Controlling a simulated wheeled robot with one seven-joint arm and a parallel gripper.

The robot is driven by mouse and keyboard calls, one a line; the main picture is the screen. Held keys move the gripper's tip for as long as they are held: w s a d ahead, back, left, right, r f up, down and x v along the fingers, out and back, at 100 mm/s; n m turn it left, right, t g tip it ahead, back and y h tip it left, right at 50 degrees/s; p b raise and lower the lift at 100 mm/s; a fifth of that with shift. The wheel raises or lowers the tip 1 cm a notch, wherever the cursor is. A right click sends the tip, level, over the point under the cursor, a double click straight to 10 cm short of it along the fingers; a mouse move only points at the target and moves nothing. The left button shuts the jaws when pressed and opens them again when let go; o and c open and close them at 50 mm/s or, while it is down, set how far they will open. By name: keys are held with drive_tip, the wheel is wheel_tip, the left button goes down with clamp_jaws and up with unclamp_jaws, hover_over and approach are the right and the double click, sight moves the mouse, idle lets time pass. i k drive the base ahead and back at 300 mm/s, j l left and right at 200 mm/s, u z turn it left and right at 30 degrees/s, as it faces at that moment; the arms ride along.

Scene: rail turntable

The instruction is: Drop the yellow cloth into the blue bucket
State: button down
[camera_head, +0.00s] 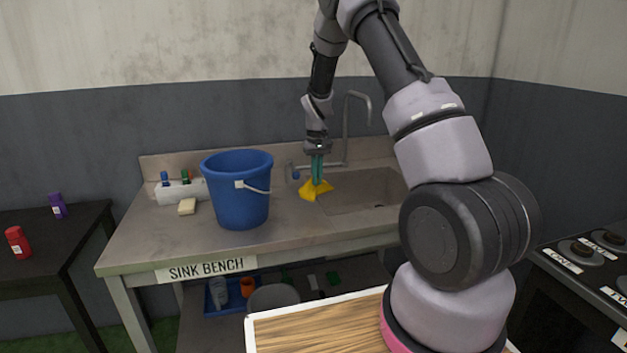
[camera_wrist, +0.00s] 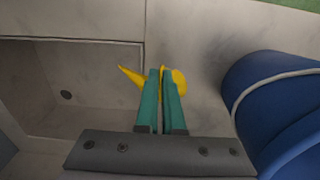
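The yellow cloth (camera_head: 315,190) is at the sink bench, at the left edge of the sink basin and to the right of the bucket. My gripper (camera_head: 318,180) points down with its green fingers on the cloth. In the wrist view the fingers (camera_wrist: 163,75) are close together, with the yellow cloth (camera_wrist: 133,77) showing on both sides of them. Whether the cloth touches the bench is hard to tell. The blue bucket (camera_head: 238,195) stands upright on the bench, its handle hanging at the side; its wall also shows in the wrist view (camera_wrist: 262,110).
The sink basin (camera_head: 350,199) and tall tap (camera_head: 346,130) are behind and right of the cloth. A white caddy (camera_head: 178,193) with bottles and a sponge (camera_head: 187,207) are left of the bucket. The bench front (camera_head: 290,238) is clear. A stove (camera_head: 590,262) stands at right.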

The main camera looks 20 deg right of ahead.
sight(238, 182)
drive_tip(key=i+j+z, duration=0.1)
drive_tip(key=z, duration=0.4)
drive_tip(key=j+z, duration=0.25)
drive_tip(key=z, duration=0.2)
drive_tip(key=j+z, duration=0.2)
drive_tip(key=z, duration=0.3)
drive_tip(key=j+z, duration=0.25)
drive_tip(key=z, duration=0.2)
drive_tip(key=j+z, duration=0.15)
drive_tip(key=j+u, duration=0.2)
drive_tip(key=u, duration=0.3)
drive_tip(key=i+j+u, duration=0.1)
drive_tip(key=u, duration=0.4)
drive_tip(key=i+j+u, duration=0.1)
drive_tip(key=u, duration=0.35)
drive_tip(key=k+l+u, duration=0.2)
drive_tip(key=i+j+z, duration=0.15)
drive_tip(key=i+j, duration=0.05)
drive_tip(key=i, duration=0.05)
